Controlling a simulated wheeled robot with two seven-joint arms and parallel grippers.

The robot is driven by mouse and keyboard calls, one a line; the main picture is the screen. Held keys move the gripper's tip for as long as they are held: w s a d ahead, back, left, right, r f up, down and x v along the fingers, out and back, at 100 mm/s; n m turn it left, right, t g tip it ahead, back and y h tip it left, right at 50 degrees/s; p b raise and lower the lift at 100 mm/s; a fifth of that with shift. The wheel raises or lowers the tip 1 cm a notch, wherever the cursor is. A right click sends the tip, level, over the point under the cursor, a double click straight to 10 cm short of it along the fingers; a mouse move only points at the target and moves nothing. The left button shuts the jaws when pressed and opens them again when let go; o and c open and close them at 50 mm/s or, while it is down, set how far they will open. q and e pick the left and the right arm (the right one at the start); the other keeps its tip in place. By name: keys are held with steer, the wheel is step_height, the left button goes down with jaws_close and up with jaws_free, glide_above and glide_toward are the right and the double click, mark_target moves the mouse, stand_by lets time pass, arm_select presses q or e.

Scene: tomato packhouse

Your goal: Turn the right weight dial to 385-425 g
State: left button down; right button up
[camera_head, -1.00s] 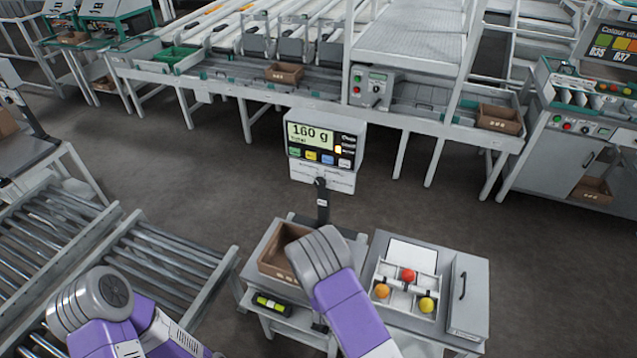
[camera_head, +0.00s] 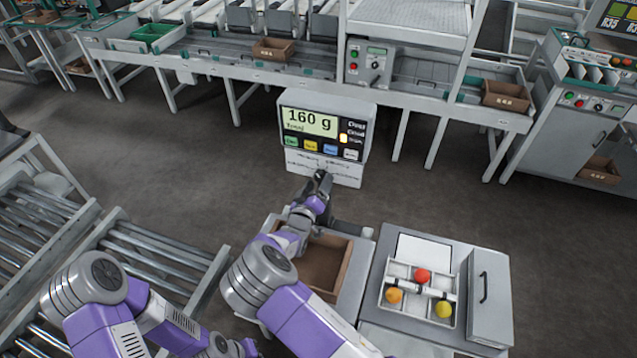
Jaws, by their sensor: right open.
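The scale display (camera_head: 310,124) reads 160 g, with coloured buttons below the reading. A white plate (camera_head: 347,170) with faint markings sits under the display. I cannot make out a separate right weight dial; my right arm and gripper cover part of this area. My right gripper (camera_head: 321,178) is open, dark and small, in front of the plate's lower edge. I cannot tell whether it touches anything. My left arm reaches in at the lower left, and its gripper is not visible.
A cardboard box (camera_head: 343,275) lies below the display. To its right, a white divided tray (camera_head: 406,270) holds red, orange and yellow tomatoes, beside a grey box with a handle (camera_head: 488,295). Roller conveyors (camera_head: 160,255) stand at left. The floor behind the display is open.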

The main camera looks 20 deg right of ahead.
steer(key=shift+w+d, duration=0.35)
steer(key=shift+w, duration=0.1)
steer(key=shift+c, duration=0.3)
steer(key=c, duration=1)
